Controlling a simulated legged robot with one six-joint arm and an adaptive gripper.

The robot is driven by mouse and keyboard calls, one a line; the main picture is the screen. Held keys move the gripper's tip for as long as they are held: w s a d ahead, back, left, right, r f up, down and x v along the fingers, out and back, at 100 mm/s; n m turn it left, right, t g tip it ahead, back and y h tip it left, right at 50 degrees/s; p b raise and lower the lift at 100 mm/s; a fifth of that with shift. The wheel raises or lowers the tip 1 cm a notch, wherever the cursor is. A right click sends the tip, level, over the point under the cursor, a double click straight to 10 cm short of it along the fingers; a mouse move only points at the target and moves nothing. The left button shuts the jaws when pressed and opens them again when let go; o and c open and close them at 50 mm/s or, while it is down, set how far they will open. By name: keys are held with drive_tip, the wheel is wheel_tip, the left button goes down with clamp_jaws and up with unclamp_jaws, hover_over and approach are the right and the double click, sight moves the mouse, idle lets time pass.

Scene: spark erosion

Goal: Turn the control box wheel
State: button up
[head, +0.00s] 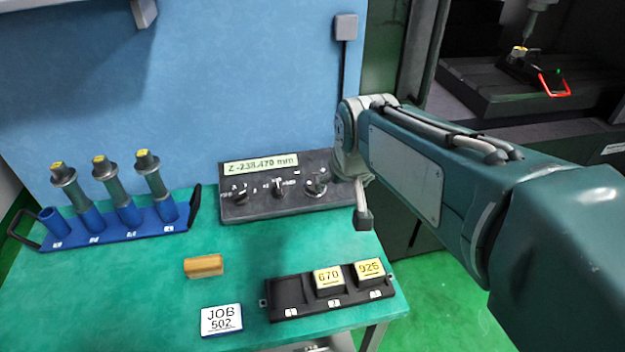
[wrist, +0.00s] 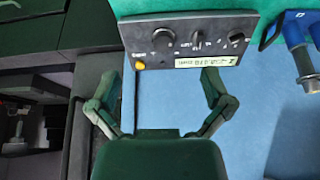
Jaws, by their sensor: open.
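The dark control box (head: 240,207) stands at the back of the green table with a lit "Z -238.470 mm" display (head: 261,165). Its face carries three dark controls in a row; the rightmost is a round knob that looks like the wheel (head: 316,187). In the wrist view the control box (wrist: 185,19) appears upside down at the top, with the wheel (wrist: 163,39) at its left. My gripper (wrist: 160,78) is open and empty, its fingers spread below the box in that picture. In the head view my gripper (head: 363,219) is partly hidden, just right of the box.
A blue rack (head: 110,232) with several tool holders stands at left. A wooden block (head: 203,266), a JOB 502 card (head: 221,319) and a black tray (head: 290,297) with blocks 670 and 926 lie in front. A machine bed (head: 480,98) is at the far right.

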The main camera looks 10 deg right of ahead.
drive_tip(key=w+f, duration=0.4)
drive_tip(key=w, duration=0.4)
drive_tip(key=w+f, duration=0.4)
drive_tip(key=w, duration=0.4)
drive_tip(key=shift+g, duration=0.3)
drive_tip(key=x, duration=1)
drive_tip(key=shift+w+f, duration=0.15)
drive_tip(key=shift+w, duration=0.2)
drive_tip(key=c, duration=1)
